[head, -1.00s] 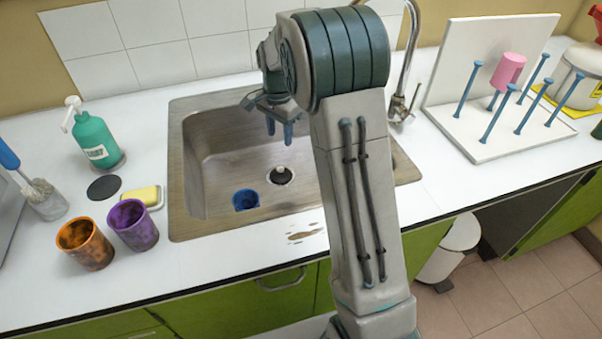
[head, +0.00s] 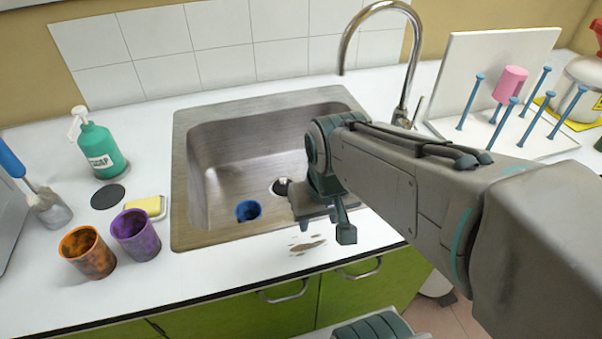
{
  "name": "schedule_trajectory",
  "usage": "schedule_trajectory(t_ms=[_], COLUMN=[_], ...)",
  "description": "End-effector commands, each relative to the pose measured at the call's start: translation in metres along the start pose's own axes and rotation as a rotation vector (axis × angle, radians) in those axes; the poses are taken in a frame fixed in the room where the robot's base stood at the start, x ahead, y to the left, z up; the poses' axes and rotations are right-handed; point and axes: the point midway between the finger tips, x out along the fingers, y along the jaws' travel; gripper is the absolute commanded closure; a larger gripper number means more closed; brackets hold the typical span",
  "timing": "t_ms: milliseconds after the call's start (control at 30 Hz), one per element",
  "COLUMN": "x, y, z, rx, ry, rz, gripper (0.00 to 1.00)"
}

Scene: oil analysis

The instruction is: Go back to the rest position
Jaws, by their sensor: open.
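My gripper (head: 338,233) is over the front right edge of the sink (head: 185,225), pointing down, with nothing seen in it. One finger shows clearly and the rest of the gripper is partly hidden by the wrist. My arm reaches in from the lower right and covers the sink's right side. A blue cup (head: 247,210) is down in the sink, left of the drain (head: 280,187), apart from my gripper.
An orange cup (head: 87,253) and a purple cup (head: 136,236) stand left of the sink near a yellow sponge (head: 146,206) and a green soap bottle (head: 98,148). The faucet (head: 404,75) rises behind. A pink cup (head: 510,85) hangs on the drying rack (head: 490,55).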

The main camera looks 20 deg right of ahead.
Motion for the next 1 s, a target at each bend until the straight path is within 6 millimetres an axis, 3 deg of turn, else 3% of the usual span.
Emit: schedule_trajectory(t_ms=[400,700,1000], x=[0.000,-0.060,-0.061], y=[0.000,0.002,0.002], z=[0.002,-0.011,-0.011], rx=[-0.005,0.008,0.008], ry=[0.000,0.038,0.039], rz=[0.000,0.010,0.010], gripper=[0.57,0.57,0.57])
